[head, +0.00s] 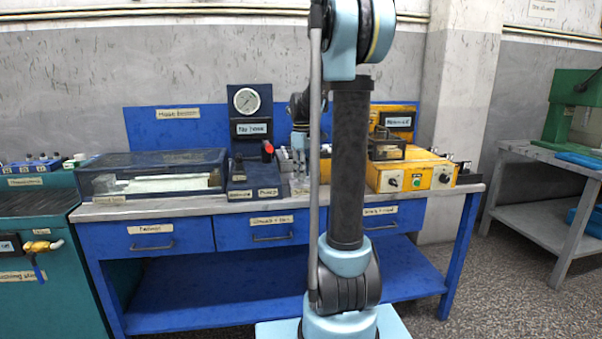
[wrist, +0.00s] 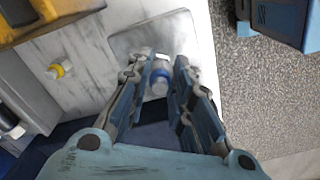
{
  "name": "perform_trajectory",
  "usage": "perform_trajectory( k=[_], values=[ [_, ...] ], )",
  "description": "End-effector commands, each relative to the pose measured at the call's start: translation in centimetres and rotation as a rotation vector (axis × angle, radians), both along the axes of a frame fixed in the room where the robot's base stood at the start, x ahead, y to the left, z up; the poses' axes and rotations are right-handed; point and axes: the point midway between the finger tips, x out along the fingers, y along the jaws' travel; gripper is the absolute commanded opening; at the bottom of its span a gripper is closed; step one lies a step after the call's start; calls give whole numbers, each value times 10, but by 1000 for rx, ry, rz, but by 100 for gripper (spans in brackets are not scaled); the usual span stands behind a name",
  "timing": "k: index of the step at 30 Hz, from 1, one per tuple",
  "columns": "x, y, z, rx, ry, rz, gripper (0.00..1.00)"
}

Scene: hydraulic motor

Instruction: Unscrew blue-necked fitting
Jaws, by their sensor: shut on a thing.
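The blue-necked fitting (wrist: 160,86) is a small pale metal piece with a blue ring. It shows in the wrist view between the fingertips of my gripper (wrist: 161,64), which is shut on it. A flat grey metal plate (wrist: 185,28) lies around and behind the fitting. Whether the fitting is seated in something is hidden by the fingers. In the head view my gripper (head: 299,152) is low over the blue workbench, partly behind my arm, and the fitting cannot be made out.
A yellow-necked fitting (wrist: 58,71) stands on the pale bench top to the left. A yellow control box (head: 415,172), a gauge stand (head: 248,130) and a clear-covered case (head: 150,175) stand on the bench. Speckled floor lies beyond the bench edge.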

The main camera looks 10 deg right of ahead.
Motion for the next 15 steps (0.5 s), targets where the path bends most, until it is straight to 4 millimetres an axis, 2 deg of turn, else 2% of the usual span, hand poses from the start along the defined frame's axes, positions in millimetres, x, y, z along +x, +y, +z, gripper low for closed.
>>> perform_trajectory(
  k=[3, 4, 6, 15],
  values=[
    [-1, 0, 0, 0, 1, -1, 0],
    [-1, 0, 0, 0, 1, -1, 23],
    [-1, 0, 0, 0, 1, -1, 38],
    [0, 0, 0, 0, 0, -2, 38]
  ],
)
